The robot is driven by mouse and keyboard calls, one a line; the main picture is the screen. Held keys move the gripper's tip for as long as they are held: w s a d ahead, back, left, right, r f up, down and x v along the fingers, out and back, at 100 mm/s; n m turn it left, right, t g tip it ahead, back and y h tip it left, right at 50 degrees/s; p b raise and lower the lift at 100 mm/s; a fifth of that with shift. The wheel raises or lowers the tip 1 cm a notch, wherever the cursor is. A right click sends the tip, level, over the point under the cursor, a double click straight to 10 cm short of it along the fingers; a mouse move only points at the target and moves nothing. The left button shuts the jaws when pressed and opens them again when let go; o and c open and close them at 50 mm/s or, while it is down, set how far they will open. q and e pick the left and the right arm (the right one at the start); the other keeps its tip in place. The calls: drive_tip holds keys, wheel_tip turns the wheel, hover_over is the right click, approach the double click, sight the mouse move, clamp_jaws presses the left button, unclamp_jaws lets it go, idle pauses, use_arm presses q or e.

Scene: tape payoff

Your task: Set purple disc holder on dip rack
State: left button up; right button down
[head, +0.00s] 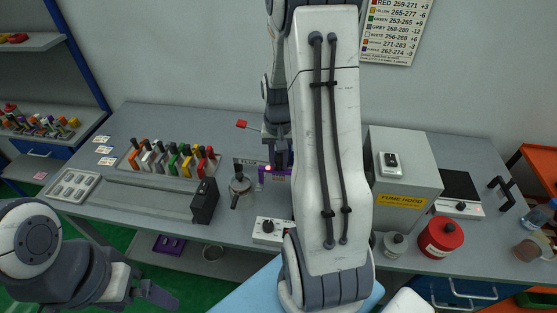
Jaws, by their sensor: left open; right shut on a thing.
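A row of coloured-handled tools (168,160) stands left of the gripper. A black box (204,201), a glass flask (241,191) and a white switch box (271,230) stand nearby. The fume hood (404,170) and red canister (441,237) are at right. A purple tray (169,244) lies below.

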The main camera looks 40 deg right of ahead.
drive_tip(key=shift+f, duration=0.3)
idle(0.5)
drive_tip(key=shift+c, duration=0.2)
unclamp_jaws()
wheel_tip(320, 180, up, 7)
drive_tip(key=p, duration=0.6)
idle(0.5)
wheel_tip(320, 180, down, 7)
drive_tip(key=b, duration=0.6)
